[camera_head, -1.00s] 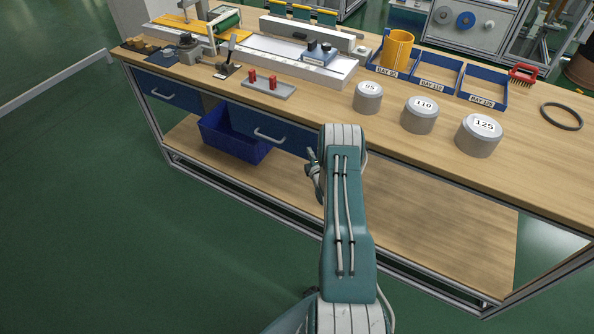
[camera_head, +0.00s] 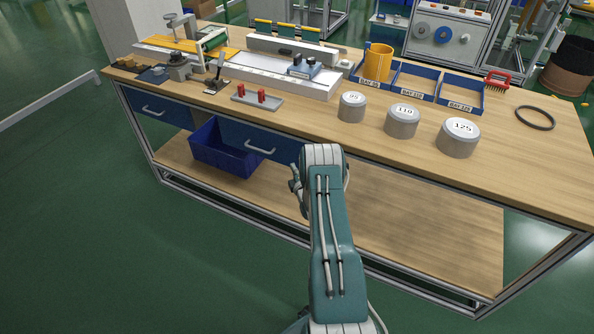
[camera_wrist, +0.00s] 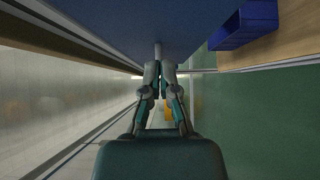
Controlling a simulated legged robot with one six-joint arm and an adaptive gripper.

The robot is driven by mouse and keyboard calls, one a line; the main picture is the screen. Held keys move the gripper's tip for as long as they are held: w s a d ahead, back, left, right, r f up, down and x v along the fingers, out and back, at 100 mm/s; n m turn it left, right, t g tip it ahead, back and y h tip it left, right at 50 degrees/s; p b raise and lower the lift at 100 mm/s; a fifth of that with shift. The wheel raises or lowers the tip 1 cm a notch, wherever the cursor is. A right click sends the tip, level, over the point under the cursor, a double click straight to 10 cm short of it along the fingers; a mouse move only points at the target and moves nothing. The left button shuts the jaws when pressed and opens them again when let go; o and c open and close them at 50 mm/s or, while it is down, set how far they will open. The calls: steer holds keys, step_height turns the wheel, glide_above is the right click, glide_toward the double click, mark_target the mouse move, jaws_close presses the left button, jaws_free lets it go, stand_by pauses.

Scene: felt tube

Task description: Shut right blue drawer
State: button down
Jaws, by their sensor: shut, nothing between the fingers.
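The right blue drawer (camera_head: 285,148) is under the bench top, with a pale bar handle (camera_head: 260,150) on its front. No open inside of it shows in the head view, and my arm stands before its right end. In the wrist view a blue front (camera_wrist: 185,22) fills the top middle, with a pale bar (camera_wrist: 158,50) that looks like its handle. My gripper (camera_wrist: 160,68) is shut and empty, its fingertips close to this bar. I cannot tell whether they touch it.
The left blue drawer (camera_head: 170,110) looks flush with the bench. A blue bin (camera_head: 222,160) stands on the lower shelf (camera_head: 400,220) below the drawers; it also shows in the wrist view (camera_wrist: 245,22). Weights and trays stand on the bench top. The green floor in front is clear.

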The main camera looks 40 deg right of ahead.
steer(key=v, duration=1)
steer(key=w+a+r+m+g+y, duration=0.15)
steer(key=w+r, duration=0.25)
steer(key=r, duration=0.4)
steer(key=w+a+r+m+g+y, duration=0.1)
steer(key=w+a+r, duration=0.25)
steer(key=r, duration=0.35)
steer(key=a+r+m+g, duration=0.35)
steer(key=a+r, duration=0.55)
steer(key=r, duration=0.6)
steer(key=s+a+r+m+g+y, duration=0.2)
steer(key=s+a+r+m, duration=0.2)
steer(key=s+a+r, duration=0.7)
steer(key=s+a+m+g+y, duration=0.1)
steer(key=s+a, duration=0.4)
steer(key=s, duration=0.5)
steer(key=s+a+m+g+y, duration=0.1)
steer(key=s+a, duration=0.4)
steer(key=s, duration=0.5)
steer(key=shift+s+m+g, duration=0.2)
steer(key=shift+m+g, duration=0.3)
steer(key=shift+m, duration=0.3)
